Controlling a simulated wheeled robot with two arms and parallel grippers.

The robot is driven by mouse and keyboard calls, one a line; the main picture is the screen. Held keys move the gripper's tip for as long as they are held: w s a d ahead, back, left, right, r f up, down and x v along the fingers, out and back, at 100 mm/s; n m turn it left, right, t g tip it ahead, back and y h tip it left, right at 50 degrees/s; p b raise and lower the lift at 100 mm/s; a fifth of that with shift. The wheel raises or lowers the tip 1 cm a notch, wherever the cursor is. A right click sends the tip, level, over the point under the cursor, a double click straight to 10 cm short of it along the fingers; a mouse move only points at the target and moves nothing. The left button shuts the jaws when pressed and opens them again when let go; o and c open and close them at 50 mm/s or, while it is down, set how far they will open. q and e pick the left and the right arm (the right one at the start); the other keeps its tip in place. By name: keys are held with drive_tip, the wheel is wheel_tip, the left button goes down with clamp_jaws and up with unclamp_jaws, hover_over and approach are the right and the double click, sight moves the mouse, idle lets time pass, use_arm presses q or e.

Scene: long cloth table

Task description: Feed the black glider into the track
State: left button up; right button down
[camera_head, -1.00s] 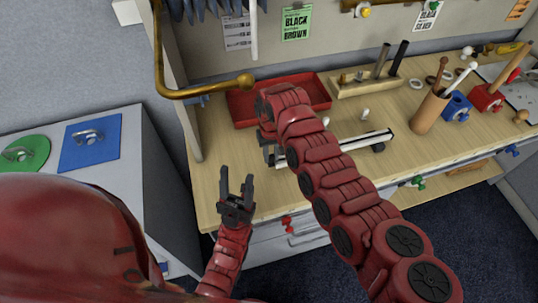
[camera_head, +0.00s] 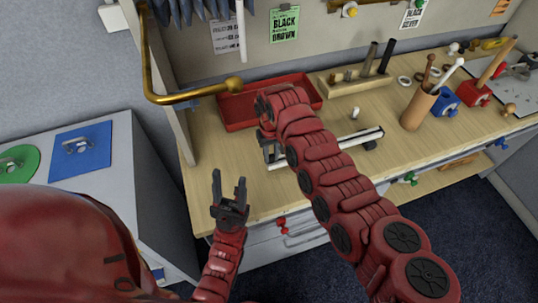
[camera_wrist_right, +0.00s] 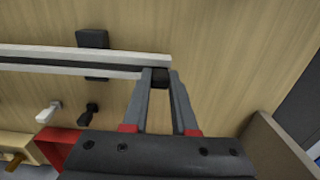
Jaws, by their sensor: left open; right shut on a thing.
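The white track (camera_wrist_right: 40,57) runs in from the left in the right wrist view and ends at my right fingertips. The track (camera_head: 362,138) also shows in the head view, partly hidden by my right arm. My right gripper (camera_wrist_right: 158,76) is shut on the small black glider (camera_wrist_right: 159,80) at the track's right end in the wrist view. I cannot tell whether the glider touches the track or sits inside it. In the head view the right gripper (camera_head: 270,150) is mostly hidden. My left gripper (camera_head: 229,190) is open and empty near the bench's front edge.
A black block (camera_wrist_right: 92,40) sits at the track. White (camera_wrist_right: 48,112) and black (camera_wrist_right: 90,113) small pieces stand near it. A red tray (camera_head: 237,116), wooden rack (camera_head: 345,82) and cork cup (camera_head: 415,108) are behind. A brass rod (camera_head: 190,96) overhangs the bench.

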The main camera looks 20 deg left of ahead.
drive_tip(key=shift+w+d+b, duration=0.15)
drive_tip(key=shift+w+d, duration=0.45)
drive_tip(key=shift+d, duration=0.3)
drive_tip(key=shift+w+d+b, duration=0.15)
drive_tip(key=shift+w+d, duration=0.4)
drive_tip(key=shift+d, duration=0.3)
drive_tip(key=shift+w+d+b, duration=0.5)
drive_tip(key=shift+w+d, duration=0.3)
drive_tip(key=shift+d, duration=0.35)
drive_tip(key=shift+w+d+b, duration=0.6)
drive_tip(key=shift+w+d, duration=0.05)
drive_tip(key=shift+d, duration=0.35)
drive_tip(key=c, duration=0.6)
unclamp_jaws()
drive_tip(key=shift+w+r, duration=0.1)
drive_tip(key=shift+r, duration=0.2)
drive_tip(key=shift+r+b, duration=2.5)
drive_tip(key=shift+r, duration=5.9)
